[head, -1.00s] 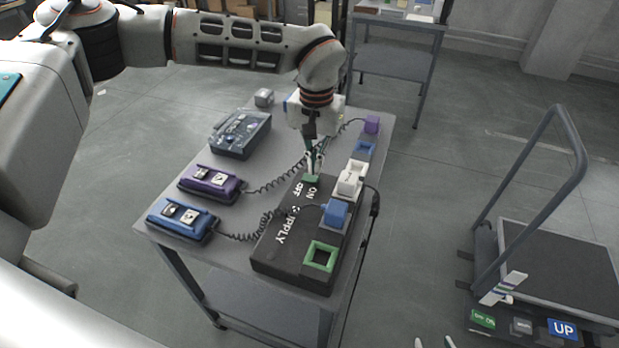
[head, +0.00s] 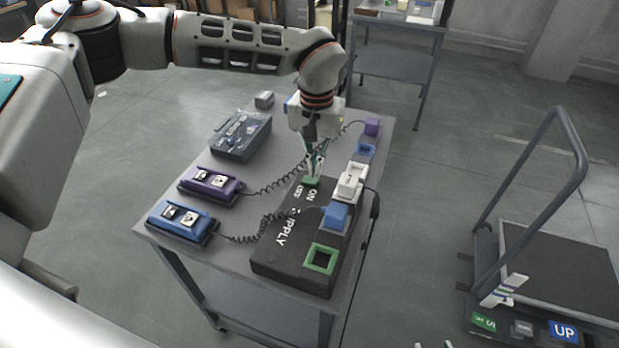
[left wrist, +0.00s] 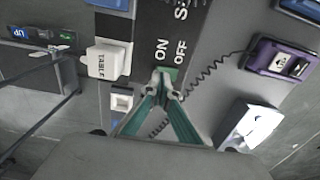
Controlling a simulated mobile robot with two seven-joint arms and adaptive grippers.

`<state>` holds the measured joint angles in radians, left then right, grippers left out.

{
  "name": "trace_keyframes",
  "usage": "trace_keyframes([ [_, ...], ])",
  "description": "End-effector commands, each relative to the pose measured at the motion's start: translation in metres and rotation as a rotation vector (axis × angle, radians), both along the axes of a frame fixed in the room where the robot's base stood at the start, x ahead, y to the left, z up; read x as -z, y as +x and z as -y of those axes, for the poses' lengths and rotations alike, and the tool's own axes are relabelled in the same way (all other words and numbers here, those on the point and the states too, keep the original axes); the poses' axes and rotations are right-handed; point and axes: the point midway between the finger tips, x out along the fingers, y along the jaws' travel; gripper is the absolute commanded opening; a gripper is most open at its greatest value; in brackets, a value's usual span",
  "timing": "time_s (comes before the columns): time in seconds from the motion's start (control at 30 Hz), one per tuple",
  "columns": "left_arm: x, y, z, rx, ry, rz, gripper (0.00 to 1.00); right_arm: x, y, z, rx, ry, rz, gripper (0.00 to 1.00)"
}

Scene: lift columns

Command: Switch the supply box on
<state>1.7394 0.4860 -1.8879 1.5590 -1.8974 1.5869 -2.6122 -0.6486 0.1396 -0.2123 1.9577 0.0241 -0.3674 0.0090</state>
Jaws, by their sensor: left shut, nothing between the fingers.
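The supply box (head: 285,262) is a long dark box on the grey table, lettered SUPPLY, with ON and OFF beside a small green switch (head: 311,182) at its far end. My left gripper (head: 313,172) points down, shut and empty, with its fingertips at the switch. In the left wrist view its fingertips (left wrist: 165,82) overlap the green switch (left wrist: 170,73) beside ON and OFF. I cannot tell whether they touch it or which way the switch is set. The tips of my right gripper (head: 433,345) just show at the bottom edge, apart.
A white plug (head: 352,180) marked TABLE, a blue plug (head: 335,216) and an empty green-rimmed socket (head: 320,259) line the box's right side. Blue (head: 182,222) and purple (head: 209,184) handsets with coiled cords lie left. A platform trolley (head: 560,275) stands right.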

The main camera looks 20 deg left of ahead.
Motion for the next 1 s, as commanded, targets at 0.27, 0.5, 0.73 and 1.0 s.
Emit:
trace_keyframes([
  [0.27, 0.0000, 0.0000, 0.0000, 0.000, 0.000, 0.000, 0.00, -0.0029, 0.0014, -0.0004, 0.000, 0.001, 0.006, 0.40],
  [0.5, 0.0022, 0.0000, -0.0001, 0.000, 0.000, 0.000, 0.00, -0.0031, 0.0017, -0.0006, 0.000, 0.002, 0.007, 0.40],
  [0.73, 0.0054, 0.0000, 0.0000, 0.000, 0.000, 0.000, 0.00, -0.0015, 0.0012, -0.0006, 0.001, 0.002, 0.005, 0.40],
  [1.0, 0.0091, 0.0001, -0.0001, 0.000, 0.000, 0.000, 0.00, 0.0022, -0.0003, -0.0004, 0.001, 0.001, 0.000, 0.40],
])
